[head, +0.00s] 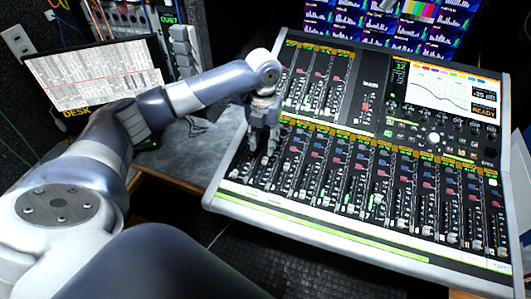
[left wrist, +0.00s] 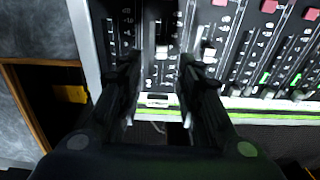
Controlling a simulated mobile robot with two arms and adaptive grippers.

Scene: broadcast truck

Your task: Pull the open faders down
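The mixing console (head: 300,215) stands on the desk, with a lower row of channel strips and faders and a shorter bank at its upper left. My left gripper (head: 263,145) points down over the leftmost lower strips and hides part of them. In the left wrist view my left gripper (left wrist: 160,68) is open, with its two fingers apart on either side of a strip. A pale fader cap (left wrist: 162,50) shows between the fingertips; I cannot tell whether they touch it. Some fader caps farther right, such as one lit green (head: 372,200), sit at differing heights. My right gripper is not in view.
A screen marked DESK (head: 95,75) stands at the left behind my arm. The console's display (head: 452,88) is at its upper right, with monitors (head: 385,25) behind. The grey desk top (head: 190,150) left of the console is mostly clear.

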